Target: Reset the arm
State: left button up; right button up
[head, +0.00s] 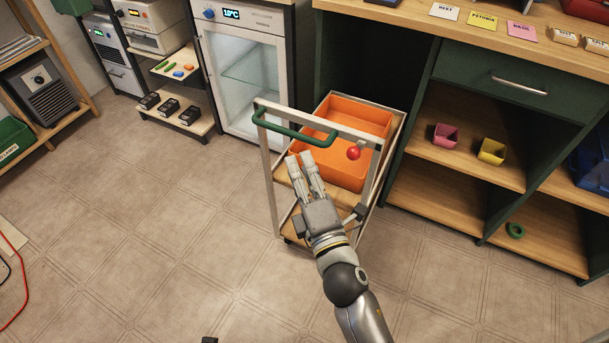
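My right gripper (304,168) reaches up from the bottom of the head view and is in front of the cart (270,190). Its two fingers point away from me and lie close together, with a narrow gap showing between them. I see nothing held between them. The cart has a green handle (290,132), and the fingertips are just below it in the picture; I cannot tell whether they touch the cart. My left gripper does not show; only a small dark piece is at the bottom edge.
An orange bin (350,170) sits in the cart, with a red ball (354,153) at the cart's upright. A glass-door fridge (245,75) is behind. Shelves at right hold a pink pot (445,136) and a yellow pot (492,151). The tiled floor (150,230) at left is clear.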

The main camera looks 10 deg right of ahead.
jog(key=shift+s+d, duration=0.15)
jog(key=shift+s, duration=0.5)
jog(key=shift+f, duration=0.15)
jog(key=s+d+f+m+g+h, duration=0.1)
jog(key=s+d+f+m+g, duration=0.35)
jog(key=f, duration=0.75)
jog(key=s+d+f+m+g+h, duration=0.25)
jog(key=f+m+g, duration=0.2)
jog(key=f, duration=0.65)
jog(key=s+d+f+m+g+h, duration=0.1)
jog(key=s+d+f+m+g, duration=0.35)
jog(key=f, duration=0.75)
jog(key=s+d+f+m+g, duration=0.35)
jog(key=s+f+m, duration=0.35)
jog(key=s, duration=0.4)
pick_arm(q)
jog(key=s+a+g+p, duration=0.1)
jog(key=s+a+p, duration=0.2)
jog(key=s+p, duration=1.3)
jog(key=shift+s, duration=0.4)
pick_arm(e)
jog(key=s+d+f+n+g, duration=0.1)
jog(key=s+d, duration=0.2)
jog(key=s, duration=1.4)
